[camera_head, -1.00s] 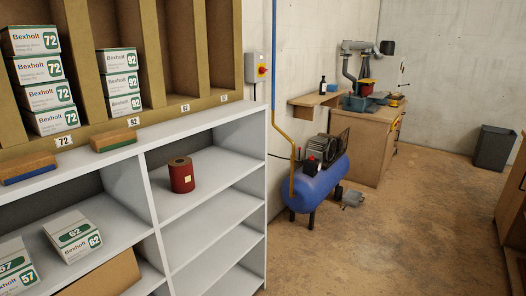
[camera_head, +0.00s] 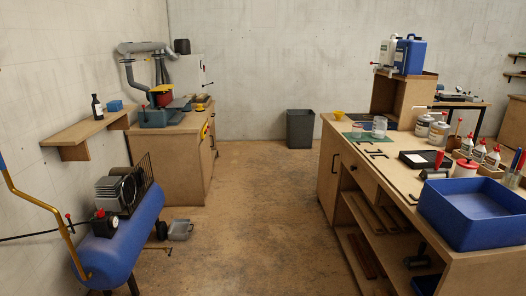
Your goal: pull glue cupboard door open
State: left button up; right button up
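No cupboard in view is clearly marked as the glue cupboard. The right-hand workbench (camera_head: 385,190) has a shut wooden front panel (camera_head: 327,170) with a dark handle at its far end. The wooden cabinet (camera_head: 178,165) under the machine at the back left also has shut fronts, seen at a slant. A pale grey box or cabinet (camera_head: 190,72) stands behind that machine. Glue-like white bottles with red tips (camera_head: 478,153) stand on the right workbench. Neither of my grippers is in view.
A blue compressor (camera_head: 120,240) stands at the lower left, below a wall shelf (camera_head: 90,136). A blue tray (camera_head: 475,215) sits on the right workbench. A grey bin (camera_head: 300,129) stands by the back wall. The floor (camera_head: 245,225) between the benches is mostly clear.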

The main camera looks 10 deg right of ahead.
aim_at(330, 164)
jog(key=i+z, duration=0.15)
jog(key=i, duration=0.35)
jog(key=i+j+z, duration=0.15)
jog(key=i, duration=0.35)
jog(key=i+j+z, duration=0.15)
jog(key=i, duration=0.35)
jog(key=i+j+z, duration=0.15)
jog(key=i, duration=0.3)
jog(key=i+j+z, duration=0.65)
jog(key=i, duration=0.15)
